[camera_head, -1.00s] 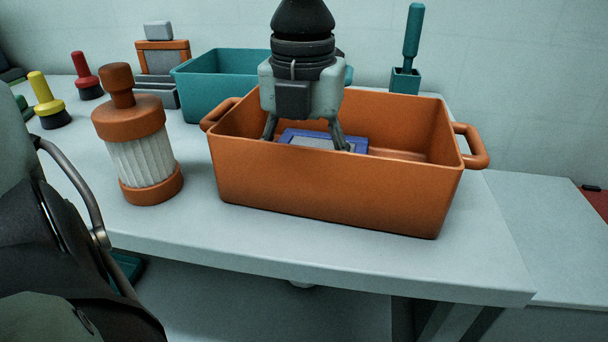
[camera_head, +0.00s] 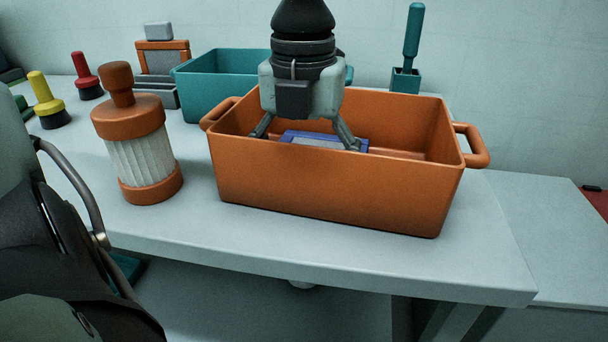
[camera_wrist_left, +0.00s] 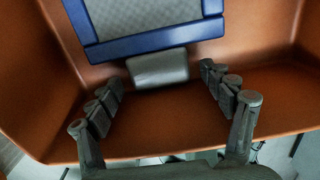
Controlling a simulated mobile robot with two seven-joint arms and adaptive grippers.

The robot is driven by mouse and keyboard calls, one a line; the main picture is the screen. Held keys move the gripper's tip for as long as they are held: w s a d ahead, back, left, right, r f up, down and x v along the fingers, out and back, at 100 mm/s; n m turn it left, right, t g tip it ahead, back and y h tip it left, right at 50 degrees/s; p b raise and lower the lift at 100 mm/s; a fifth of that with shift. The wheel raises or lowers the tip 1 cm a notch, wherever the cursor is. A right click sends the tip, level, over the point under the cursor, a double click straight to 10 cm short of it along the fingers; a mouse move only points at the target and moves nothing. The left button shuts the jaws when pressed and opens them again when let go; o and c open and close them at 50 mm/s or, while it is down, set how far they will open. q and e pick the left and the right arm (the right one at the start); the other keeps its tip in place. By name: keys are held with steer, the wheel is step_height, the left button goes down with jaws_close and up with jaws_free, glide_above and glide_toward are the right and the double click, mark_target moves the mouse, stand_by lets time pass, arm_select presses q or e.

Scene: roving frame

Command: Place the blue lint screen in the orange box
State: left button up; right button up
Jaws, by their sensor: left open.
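The blue lint screen (camera_head: 312,136), a blue frame around grey mesh, is inside the orange box (camera_head: 330,195). The front wall hides its lower part in the head view. In the left wrist view the screen (camera_wrist_left: 160,42) lies in the box (camera_wrist_left: 280,85), with a light grey tab (camera_wrist_left: 157,68) on its near edge. My left gripper (camera_head: 305,141) points down into the box over the screen, fingers spread wide. In the wrist view the open fingers (camera_wrist_left: 160,80) stand on either side of the tab, apart from it. My right gripper is not in view.
An orange-capped filter cylinder (camera_head: 143,155) stands left of the box. Behind are a teal bin (camera_head: 215,85), a teal-handled tool in a holder (camera_head: 408,70) and an orange-grey item (camera_head: 162,65). Yellow (camera_head: 45,95) and red (camera_head: 85,75) knobbed pieces stand far left. The table front is clear.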

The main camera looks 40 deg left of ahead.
arm_select(q)
steer(key=shift+r, duration=0.55)
step_height(320, 180, up, 11)
steer(key=shift+p, duration=0.35)
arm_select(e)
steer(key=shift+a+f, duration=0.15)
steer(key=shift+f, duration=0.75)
arm_select(q)
steer(key=shift+s, duration=0.1)
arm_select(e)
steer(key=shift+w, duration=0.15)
